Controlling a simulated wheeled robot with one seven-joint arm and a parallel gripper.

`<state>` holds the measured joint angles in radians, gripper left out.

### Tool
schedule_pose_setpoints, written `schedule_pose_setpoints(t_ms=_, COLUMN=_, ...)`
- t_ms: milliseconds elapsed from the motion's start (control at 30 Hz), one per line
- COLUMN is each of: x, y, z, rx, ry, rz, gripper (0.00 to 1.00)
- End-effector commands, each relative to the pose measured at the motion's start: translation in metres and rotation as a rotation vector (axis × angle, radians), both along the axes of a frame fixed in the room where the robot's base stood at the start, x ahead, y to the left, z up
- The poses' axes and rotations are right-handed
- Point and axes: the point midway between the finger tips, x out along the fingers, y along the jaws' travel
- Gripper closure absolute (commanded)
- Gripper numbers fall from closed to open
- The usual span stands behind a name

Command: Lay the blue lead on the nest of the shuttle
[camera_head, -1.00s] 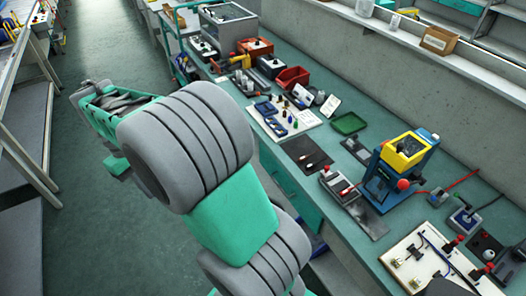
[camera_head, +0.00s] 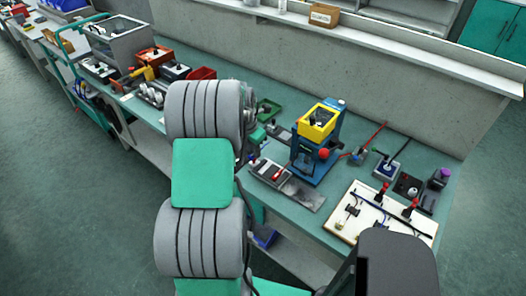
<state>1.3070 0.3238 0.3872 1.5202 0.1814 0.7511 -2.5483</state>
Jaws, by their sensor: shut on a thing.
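My arm fills the left middle of the head view. Only a small part of my gripper (camera_head: 257,136) shows at the right edge of my arm, above the bench. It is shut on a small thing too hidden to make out. What looks like the shuttle (camera_head: 270,172), a grey block with a red part, sits at the left end of a dark plate (camera_head: 303,194), in front of the blue press. My gripper is just behind and left of it. I cannot tell the nest on it clearly. I cannot pick out the blue lead with certainty.
The blue press with a yellow top (camera_head: 317,122) stands right of my gripper. A white board (camera_head: 345,232) with clips and a dark cable lies at the front right. A green tray (camera_head: 268,110) is behind my arm. Small devices with leads (camera_head: 386,168) stand near the wall.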

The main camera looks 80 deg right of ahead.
Motion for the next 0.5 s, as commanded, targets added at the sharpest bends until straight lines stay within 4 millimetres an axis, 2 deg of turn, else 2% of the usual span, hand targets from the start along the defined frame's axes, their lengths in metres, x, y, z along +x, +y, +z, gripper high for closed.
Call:
schedule_pose_setpoints(t_ms=33, x=-0.016, y=-0.005, z=-0.003, rx=-0.001, ry=0.000, rz=0.014, gripper=1.00)
schedule_pose_setpoints(t_ms=167, x=-0.034, y=-0.011, z=-0.007, rx=0.000, ry=0.000, rz=0.053, gripper=1.00)
schedule_pose_setpoints(t_ms=367, x=-0.035, y=-0.011, z=-0.019, rx=0.001, ry=0.000, rz=0.058, gripper=1.00)
schedule_pose_setpoints(t_ms=500, x=-0.034, y=-0.011, z=-0.034, rx=0.001, ry=0.001, rz=0.057, gripper=1.00)
